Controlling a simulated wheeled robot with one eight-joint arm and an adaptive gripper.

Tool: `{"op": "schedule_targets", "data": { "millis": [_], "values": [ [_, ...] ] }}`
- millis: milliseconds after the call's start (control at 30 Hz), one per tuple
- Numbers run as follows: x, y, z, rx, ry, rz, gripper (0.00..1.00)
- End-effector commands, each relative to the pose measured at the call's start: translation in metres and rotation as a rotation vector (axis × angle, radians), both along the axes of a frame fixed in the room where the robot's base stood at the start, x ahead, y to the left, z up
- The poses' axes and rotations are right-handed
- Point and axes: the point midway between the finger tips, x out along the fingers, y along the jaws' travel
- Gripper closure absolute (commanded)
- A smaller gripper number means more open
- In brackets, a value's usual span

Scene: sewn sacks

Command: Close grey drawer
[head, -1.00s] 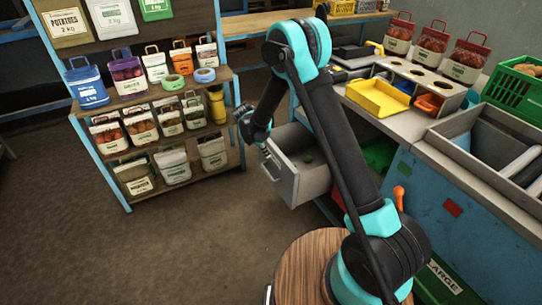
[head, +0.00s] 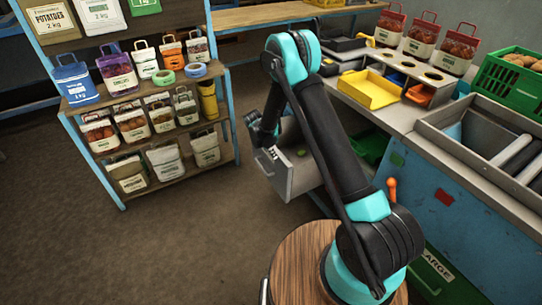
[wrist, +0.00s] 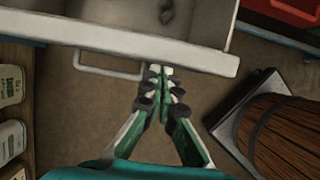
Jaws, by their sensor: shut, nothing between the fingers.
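The grey drawer (head: 284,180) stands pulled out from the blue workbench, with a small green thing inside it. Its front and bar handle face left in the head view. In the wrist view the drawer's front edge (wrist: 190,52) crosses the top, with the handle (wrist: 108,72) below it. My gripper (wrist: 160,72) is shut and empty. Its fingertips are at the drawer's front, just right of the handle; I cannot tell whether they touch. In the head view my wrist is at the drawer's far front corner, and my fingers are hidden.
A shelf rack (head: 150,100) with sacks stands to the left. The workbench top (head: 400,115) carries a yellow tray (head: 369,89), and a green crate (head: 512,78) stands at the right. A round wooden stool-like top (head: 300,262) is in front. The floor left of the drawer is clear.

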Motion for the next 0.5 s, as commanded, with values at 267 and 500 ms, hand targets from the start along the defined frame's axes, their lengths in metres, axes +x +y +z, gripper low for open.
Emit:
{"op": "schedule_targets", "data": {
  "millis": [267,500],
  "values": [
    [0.001,-0.002,0.0,0.0,0.0,0.0,1.0],
    [0.015,-0.023,0.0,-0.001,-0.001,-0.004,1.0]
  ]
}}
